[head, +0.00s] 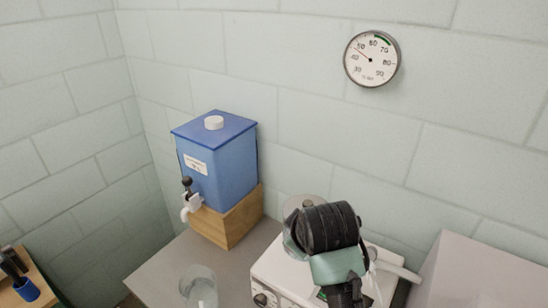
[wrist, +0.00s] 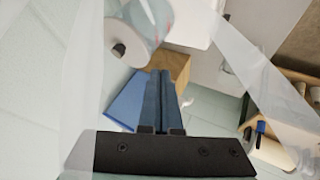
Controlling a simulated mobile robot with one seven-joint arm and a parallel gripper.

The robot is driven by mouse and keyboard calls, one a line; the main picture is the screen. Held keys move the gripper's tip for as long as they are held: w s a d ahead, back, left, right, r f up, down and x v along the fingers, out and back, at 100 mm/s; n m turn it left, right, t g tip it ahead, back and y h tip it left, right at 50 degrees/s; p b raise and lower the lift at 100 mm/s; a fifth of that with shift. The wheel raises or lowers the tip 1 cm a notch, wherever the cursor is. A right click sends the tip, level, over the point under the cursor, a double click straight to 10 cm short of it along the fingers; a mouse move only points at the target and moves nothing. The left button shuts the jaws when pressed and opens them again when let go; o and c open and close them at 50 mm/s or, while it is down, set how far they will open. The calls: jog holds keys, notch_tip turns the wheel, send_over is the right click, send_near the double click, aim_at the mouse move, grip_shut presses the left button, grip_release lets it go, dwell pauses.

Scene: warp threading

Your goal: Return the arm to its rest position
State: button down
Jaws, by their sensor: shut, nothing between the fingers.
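My arm shows at the bottom right of the head view, its dark ribbed wrist part (head: 328,228) above a white machine (head: 275,272). My gripper's fingers are hard to make out there. In the wrist view my gripper (wrist: 161,76) has its two dark blue fingers side by side, closed together, with nothing seen between them.
A blue tank (head: 218,165) with a tap stands on a wooden block (head: 232,219) left of my arm. A clear glass (head: 199,288) stands on the grey counter (head: 160,268). A round dial (head: 372,59) hangs on the wall. A pale box (head: 485,270) stands at right.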

jog(key=a+r+m+t+y+b, duration=0.1)
jog(key=a+r+t, duration=0.2)
jog(key=r, duration=0.5)
jog(key=s+a+r+m+t+b, duration=0.15)
jog(key=r+t, duration=0.25)
jog(key=r, duration=0.4)
jog(key=a+r+m+t+y+b, duration=0.1)
jog(key=a+r+t, duration=0.2)
jog(key=r, duration=0.5)
jog(key=s+d+r+m+t+h+b, duration=0.2)
jog(key=s+r+m+t, duration=0.4)
jog(key=s+r, duration=1)
jog(key=s+t, duration=0.1)
jog(key=t, duration=0.2)
jog(key=shift+d+r+h, duration=0.3)
jog(key=shift+d+h, duration=0.05)
jog(key=shift+h, duration=0.05)
jog(key=shift+t, duration=0.3)
